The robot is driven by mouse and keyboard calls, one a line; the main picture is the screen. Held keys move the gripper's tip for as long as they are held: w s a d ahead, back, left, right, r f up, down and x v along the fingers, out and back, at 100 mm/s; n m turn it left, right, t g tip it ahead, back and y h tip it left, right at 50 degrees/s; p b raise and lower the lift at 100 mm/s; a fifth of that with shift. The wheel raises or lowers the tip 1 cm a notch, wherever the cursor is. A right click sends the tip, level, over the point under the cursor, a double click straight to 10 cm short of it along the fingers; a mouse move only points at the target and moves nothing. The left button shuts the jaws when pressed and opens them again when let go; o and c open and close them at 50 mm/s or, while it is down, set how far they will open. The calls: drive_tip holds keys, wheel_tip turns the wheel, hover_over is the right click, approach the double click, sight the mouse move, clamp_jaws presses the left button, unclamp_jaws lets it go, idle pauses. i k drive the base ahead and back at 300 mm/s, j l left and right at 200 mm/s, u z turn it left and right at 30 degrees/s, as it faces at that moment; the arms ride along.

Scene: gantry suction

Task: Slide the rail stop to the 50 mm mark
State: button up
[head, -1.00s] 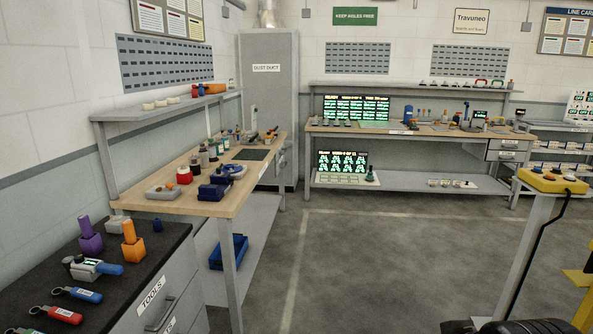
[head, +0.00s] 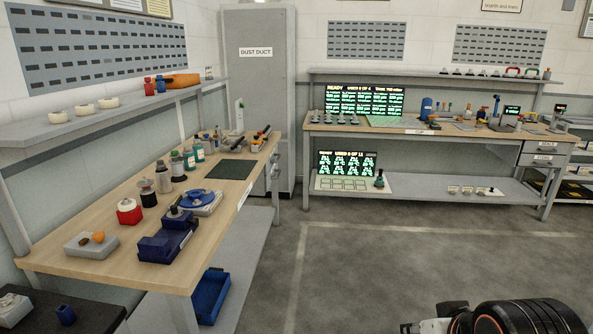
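I cannot pick out the rail stop or a 50 mm mark in the head view; items on the benches are too small to tell. The wooden bench (head: 135,222) on the left holds a dark blue vise-like block (head: 168,240), a blue round piece on a light base (head: 198,200), a red-based knob (head: 129,211) and several bottles. The back bench (head: 400,131) holds several small tools and fixtures, with a blue cylinder (head: 426,107) among them. A dark part of my own arm shows at the bottom right; my gripper's fingers are not visible.
The grey floor (head: 400,255) between the benches is clear. A grey duct cabinet (head: 257,110) stands in the back corner. A blue bin (head: 211,295) sits on the left bench's lower shelf. A dark-topped cabinet (head: 75,318) is at the lower left.

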sight(262, 137)
drive_tip(key=i, duration=3.7)
